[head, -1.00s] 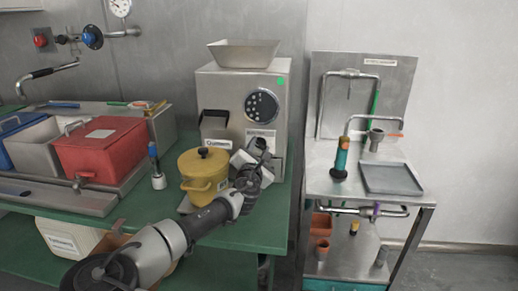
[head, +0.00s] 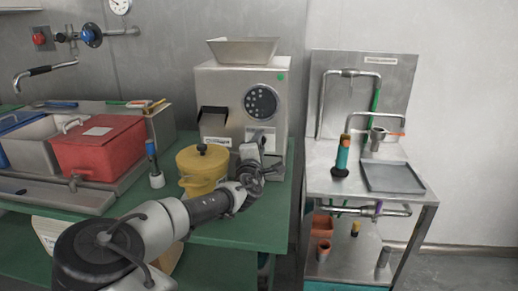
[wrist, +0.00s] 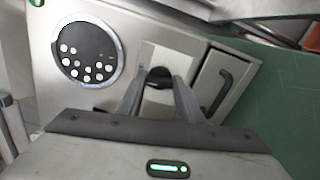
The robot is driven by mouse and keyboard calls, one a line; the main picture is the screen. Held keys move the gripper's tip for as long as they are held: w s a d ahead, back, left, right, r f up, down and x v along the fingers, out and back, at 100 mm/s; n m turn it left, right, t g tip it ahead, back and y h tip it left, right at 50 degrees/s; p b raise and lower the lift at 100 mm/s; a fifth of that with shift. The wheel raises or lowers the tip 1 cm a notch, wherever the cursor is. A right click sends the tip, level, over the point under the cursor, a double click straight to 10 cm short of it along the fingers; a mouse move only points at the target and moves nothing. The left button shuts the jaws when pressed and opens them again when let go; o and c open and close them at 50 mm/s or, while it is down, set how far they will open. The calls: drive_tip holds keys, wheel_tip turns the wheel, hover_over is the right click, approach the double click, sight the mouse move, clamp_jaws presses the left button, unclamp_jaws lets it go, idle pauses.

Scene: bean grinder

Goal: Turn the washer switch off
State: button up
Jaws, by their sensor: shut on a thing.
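The steel grinder (head: 217,84) stands at the back of the green table, with a round dark dial of pale dots (head: 260,102) on its front. My gripper (head: 250,152) is at the machine's front, below that dial. In the wrist view my gripper (wrist: 160,92) has its two grey fingers around a round black knob (wrist: 158,72) on a pale plate and is shut on it. The dial (wrist: 88,54) shows left of the knob there. The fingers partly hide the knob. No part is clearly marked as a washer switch.
A yellow pot (head: 203,171) stands close to my arm on the green table (head: 240,232). A red bin (head: 100,148) and a small upright blue-handled tool (head: 153,165) are further left. A steel stand (head: 330,182) with pipes and a tray (head: 393,178) is at right.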

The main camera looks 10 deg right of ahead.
drive_tip(key=shift+m, duration=0.9)
drive_tip(key=o, duration=1.1)
drive_tip(key=p+v, duration=0.2)
drive_tip(key=v, duration=1.5)
drive_tip(key=shift+s+p, duration=0.25)
drive_tip(key=shift+p, duration=0.05)
